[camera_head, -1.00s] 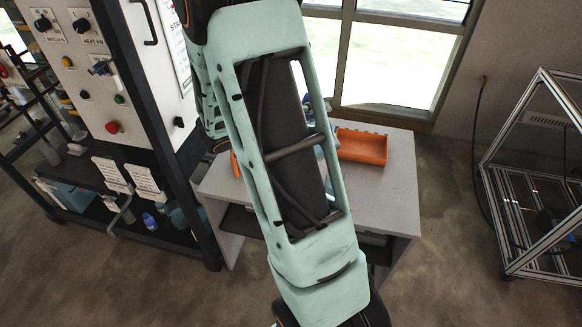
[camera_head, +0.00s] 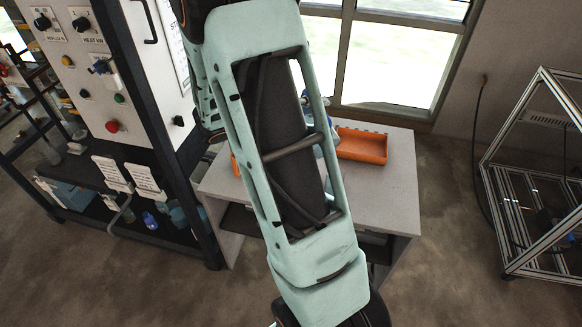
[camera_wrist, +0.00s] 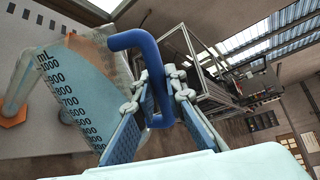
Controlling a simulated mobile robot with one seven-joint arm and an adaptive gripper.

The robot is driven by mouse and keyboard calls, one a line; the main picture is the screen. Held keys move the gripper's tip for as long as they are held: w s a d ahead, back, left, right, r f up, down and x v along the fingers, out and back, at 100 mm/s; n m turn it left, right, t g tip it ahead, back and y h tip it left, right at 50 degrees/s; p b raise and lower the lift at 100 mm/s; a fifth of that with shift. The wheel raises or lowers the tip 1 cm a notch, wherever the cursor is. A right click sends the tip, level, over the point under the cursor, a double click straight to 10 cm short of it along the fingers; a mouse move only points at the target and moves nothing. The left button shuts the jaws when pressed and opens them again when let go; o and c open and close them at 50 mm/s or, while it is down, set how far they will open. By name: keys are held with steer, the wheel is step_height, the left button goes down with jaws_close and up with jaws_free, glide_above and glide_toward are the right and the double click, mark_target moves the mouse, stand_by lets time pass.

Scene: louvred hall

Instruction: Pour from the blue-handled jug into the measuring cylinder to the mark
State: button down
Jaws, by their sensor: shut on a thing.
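The jug (camera_wrist: 88,72) is clear, with a black mL scale and a bluish tint inside, and looks tilted in the wrist view. Its blue handle (camera_wrist: 128,40) is between the fingers of my gripper (camera_wrist: 158,92), which is shut on it. At the left edge of the wrist view, a translucent upright shape with an orange foot (camera_wrist: 12,115) looks like the measuring cylinder; its scale and mark cannot be read. In the head view my arm hides the gripper and most of the jug. A bit of orange (camera_head: 235,165) shows left of the arm.
An orange open bin (camera_head: 362,147) stands at the back of the grey table (camera_head: 395,195). A control panel with a shelf (camera_head: 125,75) is close on the left. A metal frame (camera_head: 530,180) stands on the right. The table's right side is clear.

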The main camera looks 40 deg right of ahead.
stand_by(0.4)
steer(key=shift+w+r, duration=0.15)
steer(key=shift+r, duration=0.05)
steer(key=shift+w+r, duration=0.15)
stand_by(1.2)
stand_by(0.5)
steer(key=f+b, duration=0.1)
steer(key=s+f+b, duration=0.1)
steer(key=b, duration=0.1)
steer(key=m+b, duration=0.1)
steer(key=shift+s+f+b, duration=0.35)
steer(key=shift+f, duration=0.05)
steer(key=shift+s+f+m+t+b, duration=0.35)
steer(key=shift+f+b, duration=0.2)
steer(key=shift+b, duration=0.55)
steer(key=shift+s+a+f+m+b, duration=0.15)
steer(key=shift+s+m+b, duration=0.15)
steer(key=shift+b, duration=0.2)
